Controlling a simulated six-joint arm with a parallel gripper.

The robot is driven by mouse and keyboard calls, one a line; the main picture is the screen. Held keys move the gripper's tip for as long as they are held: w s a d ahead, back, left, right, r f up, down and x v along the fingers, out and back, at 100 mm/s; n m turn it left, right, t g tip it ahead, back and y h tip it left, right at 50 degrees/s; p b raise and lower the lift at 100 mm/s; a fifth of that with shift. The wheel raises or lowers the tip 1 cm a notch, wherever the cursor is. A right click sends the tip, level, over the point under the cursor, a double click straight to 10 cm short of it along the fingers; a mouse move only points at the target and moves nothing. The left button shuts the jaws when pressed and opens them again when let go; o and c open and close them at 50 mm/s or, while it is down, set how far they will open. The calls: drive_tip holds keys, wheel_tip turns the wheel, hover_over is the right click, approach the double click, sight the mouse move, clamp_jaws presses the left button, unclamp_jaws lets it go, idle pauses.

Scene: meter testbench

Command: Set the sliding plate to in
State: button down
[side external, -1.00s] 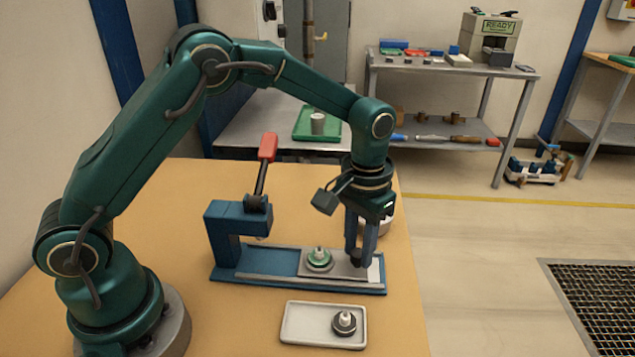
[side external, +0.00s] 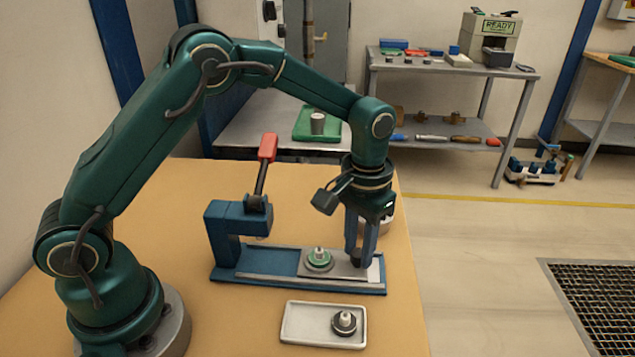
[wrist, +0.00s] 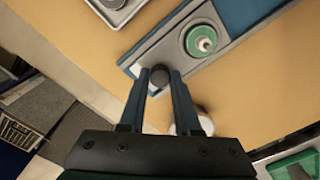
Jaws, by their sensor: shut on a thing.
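The sliding plate (side external: 340,271) is a flat grey plate on the right part of the blue press base (side external: 225,273), away from the press frame. A round green-rimmed holder with a pale peg (side external: 319,259) sits on it. My gripper (side external: 362,262) is low at the plate's right end. In the wrist view, my gripper's two fingers (wrist: 158,80) are shut on a dark round knob (wrist: 160,73) at the plate's end. The plate (wrist: 171,50) and green holder (wrist: 201,40) show beyond. The knob is mostly hidden by the fingers in the side view.
The blue press frame (side external: 222,218) with a red-handled lever (side external: 267,148) stands at the left of the base. A white tray (side external: 303,322) with a dark round part (side external: 344,322) lies in front. The rail between press and plate is clear.

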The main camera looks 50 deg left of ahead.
sight(328, 257)
drive_tip(key=shift+r, duration=0.1)
drive_tip(key=shift+s+a, duration=1.7)
drive_tip(key=shift+a, duration=0.05)
drive_tip(key=c, duration=0.6)
unclamp_jaws()
drive_tip(key=shift+r, duration=2.5)
